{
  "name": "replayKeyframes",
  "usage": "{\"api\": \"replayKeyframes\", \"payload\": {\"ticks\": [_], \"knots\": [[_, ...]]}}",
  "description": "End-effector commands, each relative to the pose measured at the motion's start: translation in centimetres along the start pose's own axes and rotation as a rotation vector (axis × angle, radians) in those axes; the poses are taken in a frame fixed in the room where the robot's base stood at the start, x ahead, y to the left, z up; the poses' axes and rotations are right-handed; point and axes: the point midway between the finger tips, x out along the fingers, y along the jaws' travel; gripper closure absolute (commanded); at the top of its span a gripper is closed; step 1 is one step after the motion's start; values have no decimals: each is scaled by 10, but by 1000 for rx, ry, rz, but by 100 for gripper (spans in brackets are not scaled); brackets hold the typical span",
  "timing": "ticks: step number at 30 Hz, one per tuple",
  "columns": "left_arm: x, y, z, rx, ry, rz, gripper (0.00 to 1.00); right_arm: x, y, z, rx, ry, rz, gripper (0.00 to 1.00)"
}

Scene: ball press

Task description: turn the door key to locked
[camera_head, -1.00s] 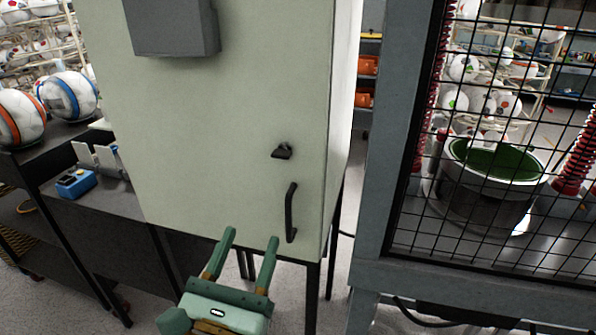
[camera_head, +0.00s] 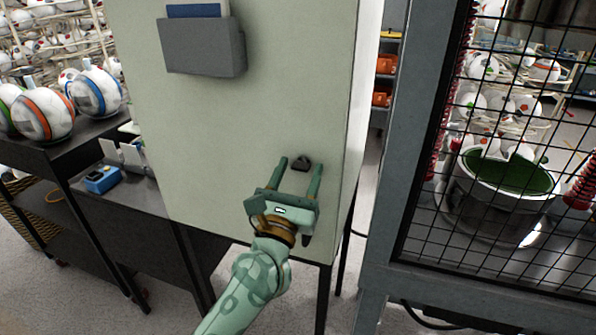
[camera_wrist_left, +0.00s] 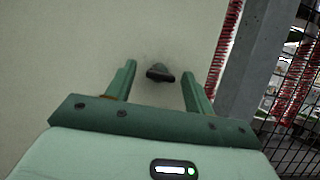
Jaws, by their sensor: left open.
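The door key (camera_head: 301,163) is a small dark knob on the pale green cabinet door (camera_head: 240,120). My left gripper (camera_head: 299,165) is open, with its two green fingers pointing at the door and the key between their tips in the picture. In the left wrist view the key (camera_wrist_left: 160,74) shows ahead of and between the open fingertips (camera_wrist_left: 158,70), apart from both. It lies roughly crosswise there, tilted slightly. The black door handle (camera_head: 307,239) is mostly hidden behind the gripper. My right gripper is not in view.
A grey document holder (camera_head: 203,48) is fixed high on the door. A mesh-guarded press frame (camera_head: 400,150) stands close on the right. A dark bench (camera_head: 110,190) with a blue box (camera_head: 101,180) and balls (camera_head: 97,91) stands on the left.

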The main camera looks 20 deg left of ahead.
Motion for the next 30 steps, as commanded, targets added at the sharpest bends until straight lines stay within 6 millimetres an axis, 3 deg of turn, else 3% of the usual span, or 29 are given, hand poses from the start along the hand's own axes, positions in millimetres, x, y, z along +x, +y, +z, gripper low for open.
{"api": "replayKeyframes", "payload": {"ticks": [5, 10, 20, 30], "knots": [[0, 0, 0, 0, 0, 0, 47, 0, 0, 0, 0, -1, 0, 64], [0, 0, 0, 0, 0, 0, 92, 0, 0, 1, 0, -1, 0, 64], [0, 0, 1, 25, 0, -11, 92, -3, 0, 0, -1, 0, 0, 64], [1, 2, 4, 213, 0, -88, 92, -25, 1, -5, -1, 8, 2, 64]]}}
